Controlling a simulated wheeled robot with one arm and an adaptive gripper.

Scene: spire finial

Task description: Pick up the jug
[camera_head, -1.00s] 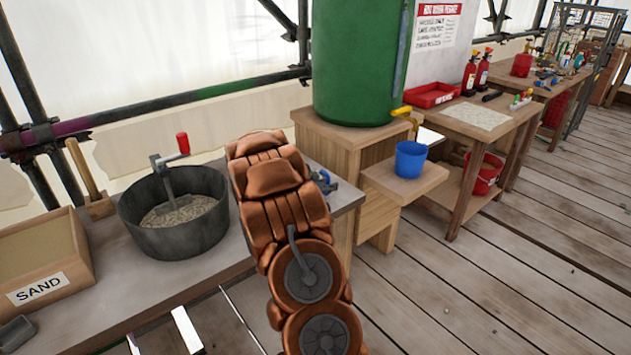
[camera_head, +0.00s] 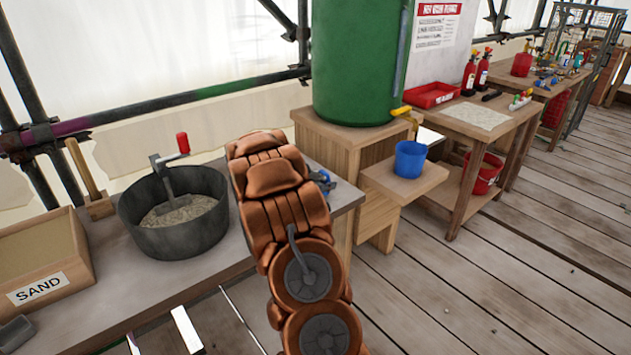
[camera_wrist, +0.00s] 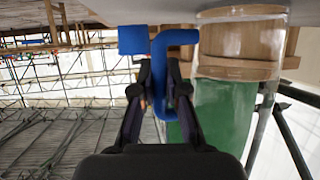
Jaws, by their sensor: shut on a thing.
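The jug (camera_wrist: 240,72) looks clear, with a blue handle (camera_wrist: 176,38), at the upper right of the wrist view, which appears upside down. My gripper (camera_wrist: 160,90) is shut on the blue handle, with dark fingers on either side of it. The jug body is beside the fingers, and the wooden box and green barrel show through or behind it. In the head view my copper-coloured arm hides the jug; only a small blue and dark part (camera_head: 322,182) shows past it, above the bench's right end. Whether the jug touches the bench is hidden.
A mixing tub (camera_head: 175,240) with a red-handled tool stands left of my arm on the bench (camera_head: 235,262). A sand box (camera_head: 45,285) is farther left. A green barrel (camera_head: 355,60) on a wooden stand is behind. A blue bucket (camera_head: 410,158) sits on the stand's shelf.

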